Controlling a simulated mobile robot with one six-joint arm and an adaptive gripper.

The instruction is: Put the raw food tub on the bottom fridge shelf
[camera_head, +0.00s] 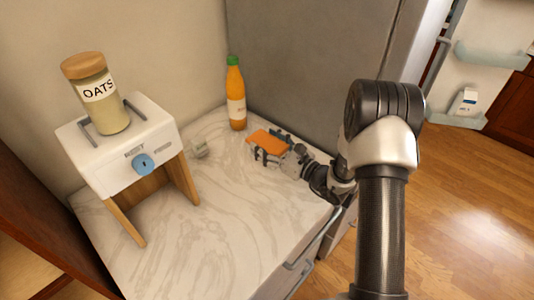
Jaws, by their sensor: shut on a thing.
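An orange, flat-topped item (267,139), likely the raw food tub, is at the far side of the marble counter. My gripper (266,155) is shut on its near side; the fingers and the item's top hide its lower part. I cannot tell whether it touches the counter. The grey fridge (310,60) stands behind and to the right of the counter. Pale translucent shelves or door bins (505,54) show at the far right. The bottom fridge shelf cannot be made out, and my arm covers part of the view.
An orange bottle with a green cap (236,98) stands just left of the held item. A white box on wooden legs (122,150) carries an oats jar (97,95). A carton (465,101) stands on the lower bin. The front counter is clear.

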